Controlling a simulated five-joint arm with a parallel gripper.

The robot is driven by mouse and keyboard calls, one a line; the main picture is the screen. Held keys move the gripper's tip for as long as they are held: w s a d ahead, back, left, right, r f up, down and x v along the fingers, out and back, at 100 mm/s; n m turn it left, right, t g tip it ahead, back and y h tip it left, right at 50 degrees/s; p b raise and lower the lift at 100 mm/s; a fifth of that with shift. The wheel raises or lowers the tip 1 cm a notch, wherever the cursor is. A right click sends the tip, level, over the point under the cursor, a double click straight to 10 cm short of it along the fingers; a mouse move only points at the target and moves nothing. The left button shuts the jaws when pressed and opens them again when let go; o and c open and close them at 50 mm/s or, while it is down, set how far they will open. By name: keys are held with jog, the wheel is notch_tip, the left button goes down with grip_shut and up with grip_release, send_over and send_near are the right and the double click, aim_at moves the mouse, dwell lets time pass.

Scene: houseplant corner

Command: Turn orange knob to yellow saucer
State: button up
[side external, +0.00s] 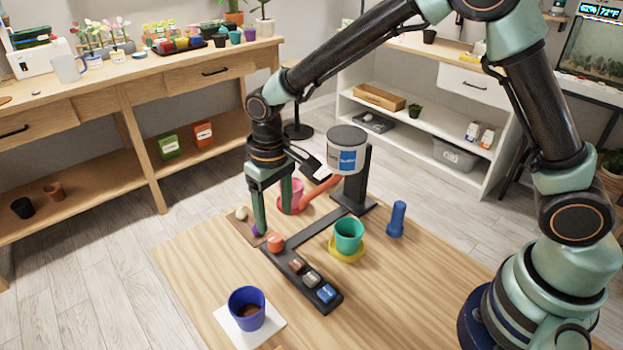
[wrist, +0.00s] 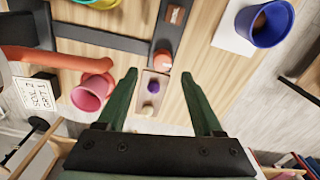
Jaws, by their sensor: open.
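The orange knob (side external: 275,243) is a small rounded cap at one end of a black bar (side external: 300,243); in the wrist view the orange knob (wrist: 162,60) lies just beyond my fingertips. My gripper (side external: 273,218) is open and points down above the table near the knob, holding nothing; in the wrist view my gripper (wrist: 158,77) has its fingers wide apart. The yellow saucer (side external: 346,256) stands right of the bar with a green pot (side external: 349,234) on it. A red-orange spout (side external: 322,188) under a labelled canister (side external: 347,155) points to a pink pot (side external: 297,187).
A small wooden tray (wrist: 150,103) with purple and pale pieces lies below my fingers. Brown, grey and blue blocks (side external: 326,293) sit along the bar. A blue pot (side external: 247,308) on a white square and a blue upright cylinder (side external: 397,219) stand nearby. The table's right is clear.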

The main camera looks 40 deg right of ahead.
aim_at(276, 237)
notch_tip(276, 237, down, 6)
jog(key=shift+a+r, duration=0.1)
jog(key=shift+c, duration=0.3)
grip_shut()
